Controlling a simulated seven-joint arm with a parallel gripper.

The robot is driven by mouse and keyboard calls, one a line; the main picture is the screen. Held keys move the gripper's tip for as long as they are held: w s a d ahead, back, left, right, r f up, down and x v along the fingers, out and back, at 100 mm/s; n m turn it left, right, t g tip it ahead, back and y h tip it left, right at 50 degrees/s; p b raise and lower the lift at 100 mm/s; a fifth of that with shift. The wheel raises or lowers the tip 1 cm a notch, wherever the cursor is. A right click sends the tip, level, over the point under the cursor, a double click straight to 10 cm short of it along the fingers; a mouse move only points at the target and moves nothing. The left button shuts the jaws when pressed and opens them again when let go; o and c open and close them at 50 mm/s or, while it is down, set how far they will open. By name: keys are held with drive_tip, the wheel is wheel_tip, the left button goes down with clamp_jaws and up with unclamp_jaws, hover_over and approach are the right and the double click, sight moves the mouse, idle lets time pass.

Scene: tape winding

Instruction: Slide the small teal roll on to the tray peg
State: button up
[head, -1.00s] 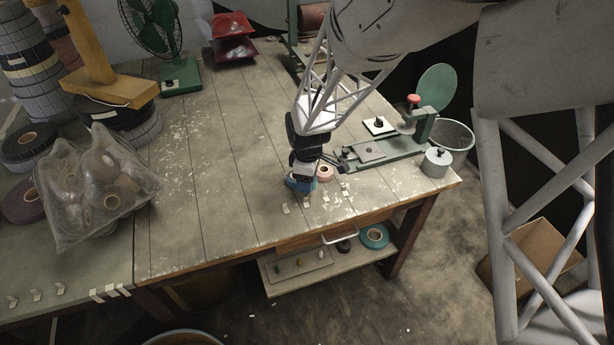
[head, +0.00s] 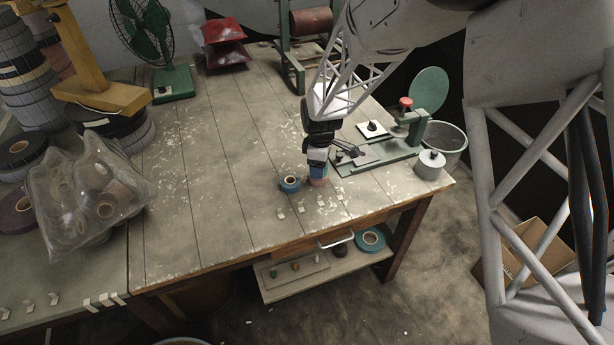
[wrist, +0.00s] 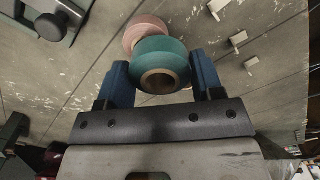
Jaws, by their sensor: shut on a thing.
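The small teal roll (wrist: 162,62), with a cardboard-coloured core, sits between the two blue fingers of my gripper (wrist: 160,75) in the wrist view. My gripper (head: 319,174) points down near the table's front right, close over a pink roll (head: 320,182); the teal roll is hard to make out there. In the wrist view the pink roll (wrist: 146,28) lies just beyond the teal one and is partly covered by it. A low tray (head: 298,270) with several short pegs lies on the pulled-out shelf below the table edge.
A blue roll (head: 290,184) lies on the table just left of my gripper, with white clips (head: 320,201) in front. A green winding stand (head: 395,150) is to the right. A larger teal roll (head: 370,240) lies on the shelf.

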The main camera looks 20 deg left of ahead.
wheel_tip(320, 180, up, 2)
hover_over(363, 152)
drive_tip(key=shift+r, duration=0.2)
drive_tip(key=shift+f, duration=0.15)
drive_tip(key=shift+f, duration=1.75)
drive_tip(key=shift+f, duration=0.9)
drive_tip(key=o, duration=1)
drive_tip(key=shift+o, duration=0.9)
